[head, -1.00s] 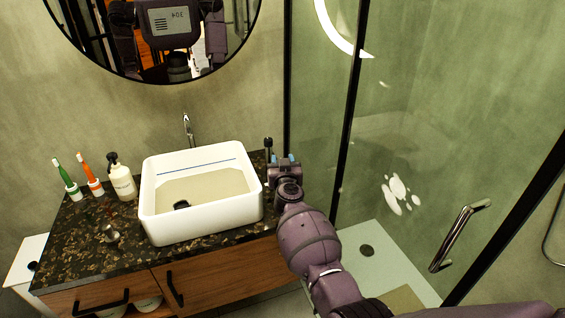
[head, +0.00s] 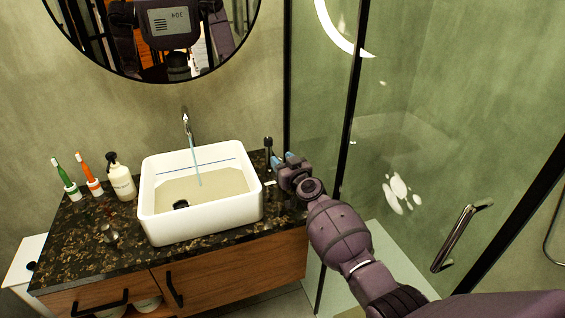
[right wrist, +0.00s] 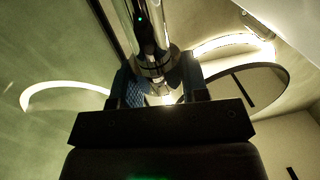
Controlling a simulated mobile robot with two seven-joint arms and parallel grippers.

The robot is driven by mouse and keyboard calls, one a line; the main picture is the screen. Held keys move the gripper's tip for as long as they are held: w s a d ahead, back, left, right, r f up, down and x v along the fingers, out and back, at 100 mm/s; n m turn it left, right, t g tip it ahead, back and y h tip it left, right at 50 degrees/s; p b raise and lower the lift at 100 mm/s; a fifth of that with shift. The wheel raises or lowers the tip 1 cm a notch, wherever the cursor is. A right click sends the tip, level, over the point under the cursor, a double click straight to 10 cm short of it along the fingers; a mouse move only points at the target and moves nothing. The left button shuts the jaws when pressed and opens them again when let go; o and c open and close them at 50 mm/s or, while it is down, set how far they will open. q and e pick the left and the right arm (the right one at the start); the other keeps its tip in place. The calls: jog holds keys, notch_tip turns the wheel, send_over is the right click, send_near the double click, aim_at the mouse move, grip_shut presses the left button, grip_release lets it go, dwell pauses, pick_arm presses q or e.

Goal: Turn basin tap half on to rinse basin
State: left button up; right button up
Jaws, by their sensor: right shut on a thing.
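The white rectangular basin (head: 152,214) sits on the dark stone counter. Its chrome spout (head: 186,122) rises behind it, and a thin stream of water (head: 197,168) falls from it into the basin. A blue line runs along the inner back wall. My right gripper (head: 281,160) is at the counter's right end, beside the basin. In the right wrist view, its fingers (right wrist: 160,92) are shut on the chrome tap handle (right wrist: 149,40), a cylinder with a small green light. In the head view the gripper largely hides this handle. My left gripper is not in view.
A dark slim item (head: 268,144) stands just left of my right gripper. A soap bottle (head: 121,178) and two toothbrush holders (head: 72,190) stand left of the basin. The shower glass (head: 318,130) rises close on the right. A round mirror (head: 155,70) hangs above.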

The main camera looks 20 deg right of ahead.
jog(key=o, duration=0.9)
jog(key=shift+o, duration=0.2)
jog(key=shift+s, duration=0.2)
pick_arm(q)
jog(key=p, duration=0.1)
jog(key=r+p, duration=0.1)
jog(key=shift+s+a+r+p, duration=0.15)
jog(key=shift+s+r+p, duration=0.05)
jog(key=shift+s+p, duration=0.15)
pick_arm(e)
jog(key=s+d, duration=0.1)
jog(key=s, duration=0.9)
jog(key=shift+s+d, duration=0.15)
jog(key=shift+d, duration=0.25)
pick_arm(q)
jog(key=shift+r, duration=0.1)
